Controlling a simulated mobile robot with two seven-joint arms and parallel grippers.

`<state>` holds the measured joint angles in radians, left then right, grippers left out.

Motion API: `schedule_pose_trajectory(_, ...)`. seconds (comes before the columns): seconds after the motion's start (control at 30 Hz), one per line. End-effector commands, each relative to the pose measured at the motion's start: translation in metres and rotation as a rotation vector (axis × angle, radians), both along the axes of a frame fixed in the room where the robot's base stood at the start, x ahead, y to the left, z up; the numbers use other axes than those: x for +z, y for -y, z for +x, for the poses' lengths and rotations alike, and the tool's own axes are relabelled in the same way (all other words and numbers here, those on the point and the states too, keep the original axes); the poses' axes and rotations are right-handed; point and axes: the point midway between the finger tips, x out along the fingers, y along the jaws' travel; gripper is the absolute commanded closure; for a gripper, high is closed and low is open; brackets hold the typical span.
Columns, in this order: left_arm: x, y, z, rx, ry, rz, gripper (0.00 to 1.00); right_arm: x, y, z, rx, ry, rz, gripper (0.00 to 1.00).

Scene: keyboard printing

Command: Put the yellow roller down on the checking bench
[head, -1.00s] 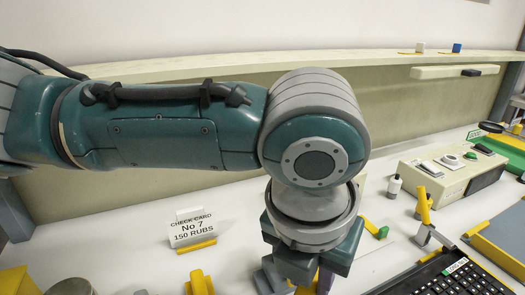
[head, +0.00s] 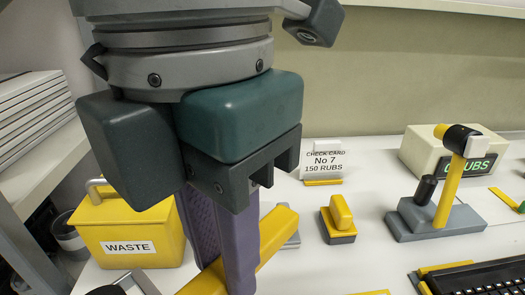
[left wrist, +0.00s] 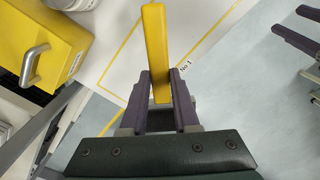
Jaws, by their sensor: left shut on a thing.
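The yellow roller shows as a yellow bar in the head view (head: 277,237) and the left wrist view (left wrist: 155,45). My left gripper (head: 222,278) is shut on it, with its purple fingers on either side. The bar slants over the white checking bench (head: 370,255); I cannot tell whether it touches the top. In the left wrist view it is over the white surface (left wrist: 110,20) with yellow lines and a "No 1" label. Two spread purple fingers of my right gripper (left wrist: 285,20) show empty at that view's right edge.
A yellow waste bin (head: 125,225) stands left of my left gripper. A check card (head: 323,160), a small yellow-and-grey block (head: 338,220), a stand with a yellow post (head: 450,195), a counter box (head: 430,150) and a keyboard (head: 480,278) are to the right.

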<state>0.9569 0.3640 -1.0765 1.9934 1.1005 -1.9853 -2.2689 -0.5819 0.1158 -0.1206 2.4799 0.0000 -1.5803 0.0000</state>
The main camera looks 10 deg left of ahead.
Motion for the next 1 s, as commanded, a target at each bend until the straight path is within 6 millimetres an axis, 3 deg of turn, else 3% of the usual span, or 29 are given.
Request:
schedule_pose_trajectory(0.4,-0.119,-0.001,-0.002,0.003,-0.007,0.004,1.0,-0.02,0.001,0.0,0.001,0.001,-0.002,0.5)
schedule_pose_trajectory(0.9,-0.186,-0.001,-0.001,0.002,-0.002,0.002,1.0,-0.033,0.002,0.001,0.005,0.002,-0.008,0.5)
schedule_pose_trajectory(1.0,-0.191,-0.001,0.0,0.001,0.0,0.002,1.0,-0.033,0.002,0.001,0.004,0.002,-0.007,0.5)
